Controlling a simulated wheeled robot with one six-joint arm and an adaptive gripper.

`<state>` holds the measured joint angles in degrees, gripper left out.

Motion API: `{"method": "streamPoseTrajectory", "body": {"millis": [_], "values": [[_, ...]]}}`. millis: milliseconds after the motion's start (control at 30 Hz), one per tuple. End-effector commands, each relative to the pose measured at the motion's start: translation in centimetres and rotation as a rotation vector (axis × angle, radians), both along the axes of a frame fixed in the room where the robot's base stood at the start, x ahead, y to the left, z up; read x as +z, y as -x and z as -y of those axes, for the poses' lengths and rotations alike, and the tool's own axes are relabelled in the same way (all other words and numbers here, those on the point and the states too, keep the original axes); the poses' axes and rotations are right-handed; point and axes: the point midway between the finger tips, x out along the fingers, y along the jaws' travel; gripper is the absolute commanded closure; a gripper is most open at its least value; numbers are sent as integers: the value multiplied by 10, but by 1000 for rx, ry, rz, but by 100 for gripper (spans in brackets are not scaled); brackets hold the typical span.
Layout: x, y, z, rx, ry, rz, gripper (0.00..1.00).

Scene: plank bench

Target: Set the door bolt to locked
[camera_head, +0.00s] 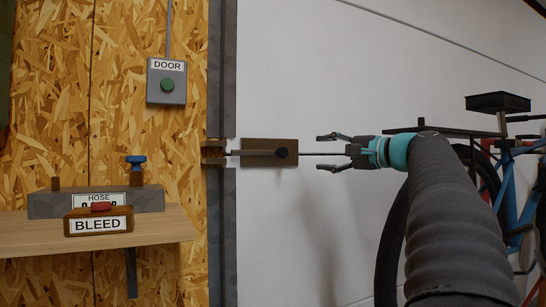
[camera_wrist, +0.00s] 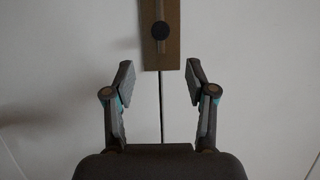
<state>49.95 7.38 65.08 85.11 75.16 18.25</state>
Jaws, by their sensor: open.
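The door bolt is a dark rod on a brown plate (camera_head: 258,146), with a round black knob (camera_head: 284,153) near the plate's right end. The rod's left tip reaches toward a brown keeper (camera_head: 213,151) on the frame at the left; whether it enters is too small to tell. My gripper (camera_head: 327,152) is open and empty, to the right of the knob and apart from it. In the wrist view my open fingers (camera_wrist: 158,80) are spread below the knob (camera_wrist: 160,30), with the thin rod running between them.
A grey DOOR box (camera_head: 167,80) with a green button hangs on the chipboard wall. A wooden shelf (camera_head: 165,226) holds a HOSE unit (camera_head: 52,205) and a BLEED block (camera_head: 98,221). A blue bicycle (camera_head: 508,190) stands behind my arm. The white surface around the bolt is clear.

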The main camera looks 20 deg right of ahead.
Motion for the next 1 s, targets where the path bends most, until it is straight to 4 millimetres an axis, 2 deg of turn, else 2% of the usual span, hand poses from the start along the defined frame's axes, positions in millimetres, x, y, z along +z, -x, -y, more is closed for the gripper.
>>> {"method": "streamPoseTrajectory", "body": {"millis": [167, 700, 1000], "values": [[1, -17, -8, 4, -1, 3, 44], [2, -103, -48, 4, 0, 2, 44], [1, -123, -56, 0, 0, 2, 44]]}}
